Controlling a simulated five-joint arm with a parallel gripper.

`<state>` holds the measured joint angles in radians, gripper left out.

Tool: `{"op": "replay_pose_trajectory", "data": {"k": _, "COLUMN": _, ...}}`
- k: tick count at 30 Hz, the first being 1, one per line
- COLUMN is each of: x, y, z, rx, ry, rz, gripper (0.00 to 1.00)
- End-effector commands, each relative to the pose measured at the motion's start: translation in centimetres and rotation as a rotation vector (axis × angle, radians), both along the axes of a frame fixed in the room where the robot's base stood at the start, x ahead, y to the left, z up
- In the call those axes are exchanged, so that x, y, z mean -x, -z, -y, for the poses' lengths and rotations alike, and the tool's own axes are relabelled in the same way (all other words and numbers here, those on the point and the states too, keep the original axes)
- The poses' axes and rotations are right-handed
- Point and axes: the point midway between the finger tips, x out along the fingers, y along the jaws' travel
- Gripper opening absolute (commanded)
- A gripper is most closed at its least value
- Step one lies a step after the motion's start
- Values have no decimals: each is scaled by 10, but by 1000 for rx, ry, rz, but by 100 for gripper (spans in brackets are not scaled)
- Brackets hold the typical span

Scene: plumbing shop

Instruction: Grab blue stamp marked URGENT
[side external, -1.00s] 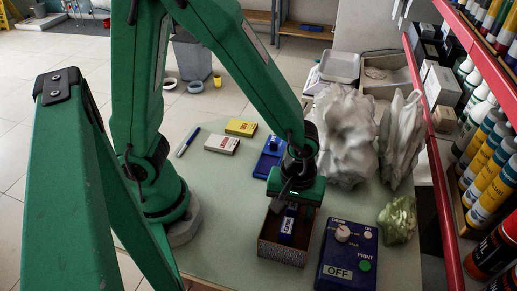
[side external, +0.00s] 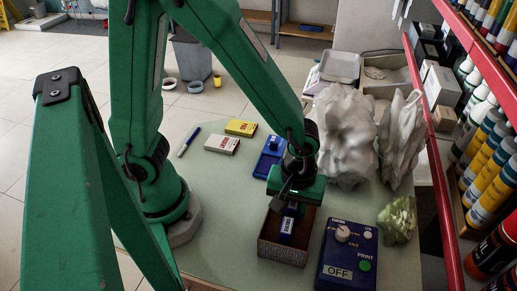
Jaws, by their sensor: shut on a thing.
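The blue stamp (side external: 287,226) with a white label stands in or just above an open cardboard box (side external: 283,252) at the front of the table. The label's writing is too small to read. My gripper (side external: 290,207) is over the box, pointing down, shut on the blue stamp's upper part. The fingers partly hide the top of the stamp. I cannot tell whether its base touches the box floor.
A blue device marked OFF and PRINT (side external: 348,255) stands right of the box. Crumpled bags (side external: 347,135) stand at the right. The table's left-middle is clear.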

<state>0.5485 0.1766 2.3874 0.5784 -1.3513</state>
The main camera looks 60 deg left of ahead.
Motion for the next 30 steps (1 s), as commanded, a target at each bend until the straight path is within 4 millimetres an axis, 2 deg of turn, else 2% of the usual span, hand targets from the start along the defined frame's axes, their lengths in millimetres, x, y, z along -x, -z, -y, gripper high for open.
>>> {"op": "replay_pose_trajectory", "data": {"k": 8, "x": -1, "y": -23, "z": 0, "rx": 3, "ry": 0, "rz": 4, "gripper": 2}}
{"op": "replay_pose_trajectory", "data": {"k": 21, "x": -1, "y": -82, "z": 1, "rx": 3, "ry": 0, "rz": 4, "gripper": 2}}
{"op": "replay_pose_trajectory", "data": {"k": 30, "x": 0, "y": -97, "z": 0, "rx": 1, "ry": 0, "rz": 1, "gripper": 2}}
